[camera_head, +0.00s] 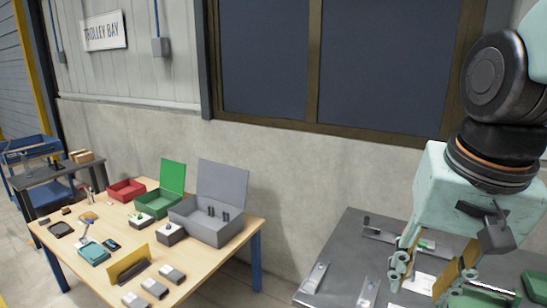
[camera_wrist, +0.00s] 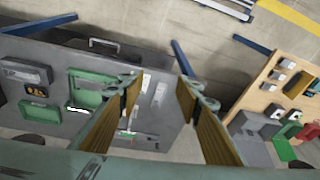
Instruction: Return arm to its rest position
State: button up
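My gripper (camera_head: 432,277) hangs at the right of the head view, above the dark grey table (camera_head: 341,243). Its two fingers with tan pads are spread apart with a clear gap. In the wrist view my gripper (camera_wrist: 158,93) also shows open fingers, with nothing between the pads. The grey table (camera_wrist: 62,54) lies below and beyond the fingers there. My arm comes down from the upper right of the head view, and the rest of it is out of the picture.
A wooden table (camera_head: 205,262) at the left carries a grey lidded box (camera_head: 212,229), a green box (camera_head: 158,203), a red box (camera_head: 126,190) and several small parts. A gap of floor separates the two tables. A concrete wall (camera_head: 300,170) stands behind them.

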jog(key=s+a+r+n, duration=0.1)
jog(key=s+n, duration=0.1)
jog(key=s, duration=0.3)
jog(key=s+a+r+n+t, duration=0.1)
jog(key=s+a+n, duration=0.1)
jog(key=s, duration=0.3)
jog(key=shift+s+r, duration=0.2)
jog(key=shift+r, duration=0.2)
